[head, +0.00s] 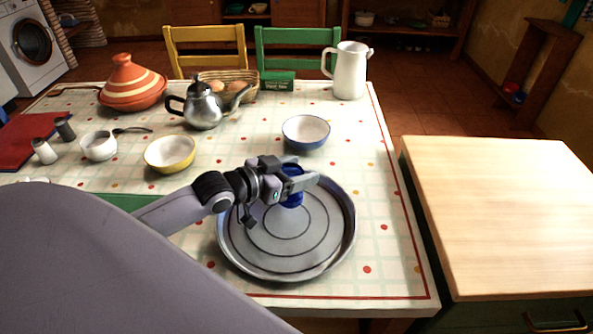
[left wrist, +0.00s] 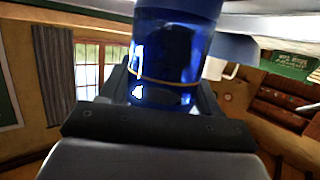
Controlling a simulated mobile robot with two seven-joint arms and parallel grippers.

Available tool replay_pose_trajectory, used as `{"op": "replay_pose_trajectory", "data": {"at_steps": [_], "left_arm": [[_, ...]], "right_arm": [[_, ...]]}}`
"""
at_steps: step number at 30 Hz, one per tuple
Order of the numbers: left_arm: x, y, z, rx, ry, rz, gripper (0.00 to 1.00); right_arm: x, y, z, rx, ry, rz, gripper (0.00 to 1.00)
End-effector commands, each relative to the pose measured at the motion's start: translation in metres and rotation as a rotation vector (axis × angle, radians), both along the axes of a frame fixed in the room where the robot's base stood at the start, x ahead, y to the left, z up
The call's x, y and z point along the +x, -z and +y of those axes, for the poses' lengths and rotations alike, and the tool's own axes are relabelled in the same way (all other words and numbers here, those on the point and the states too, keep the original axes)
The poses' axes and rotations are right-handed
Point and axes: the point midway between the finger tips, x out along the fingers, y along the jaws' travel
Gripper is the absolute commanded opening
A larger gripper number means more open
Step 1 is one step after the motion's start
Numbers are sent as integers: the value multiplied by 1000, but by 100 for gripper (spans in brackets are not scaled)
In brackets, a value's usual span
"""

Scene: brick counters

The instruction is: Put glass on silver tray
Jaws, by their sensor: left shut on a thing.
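The silver tray (head: 285,262) is round with a raised rim and lies near the front edge of the table. My left gripper (head: 296,182) is over the back part of the tray, shut on a dark blue glass (head: 292,199). In the left wrist view the blue glass (left wrist: 172,60) with a thin gold band fills the space between the fingers. The glass appears upright; I cannot tell whether its base touches the tray. My right gripper is not in view.
A blue-rimmed bowl (head: 306,132) stands just behind the tray, and a yellow bowl (head: 170,154) to its left. A silver teapot (head: 204,108), a tagine (head: 131,85) and a white pitcher (head: 349,72) stand farther back. A wooden counter (head: 500,210) is at right.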

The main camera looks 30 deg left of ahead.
Motion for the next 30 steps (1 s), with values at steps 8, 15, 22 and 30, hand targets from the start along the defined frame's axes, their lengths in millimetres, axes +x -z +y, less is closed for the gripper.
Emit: {"op": "replay_pose_trajectory", "data": {"at_steps": [8, 15, 22, 30], "left_arm": [[0, 3, 0, -1, 0, 0, 87], [0, 1, 0, -1, 0, 0, 87], [-13, -4, 5, -1, -2, 3, 87], [-44, -14, 16, 0, -1, 3, 87]], "right_arm": [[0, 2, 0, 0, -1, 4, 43], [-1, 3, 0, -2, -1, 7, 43], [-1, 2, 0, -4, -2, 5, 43], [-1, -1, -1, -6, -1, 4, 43]]}}
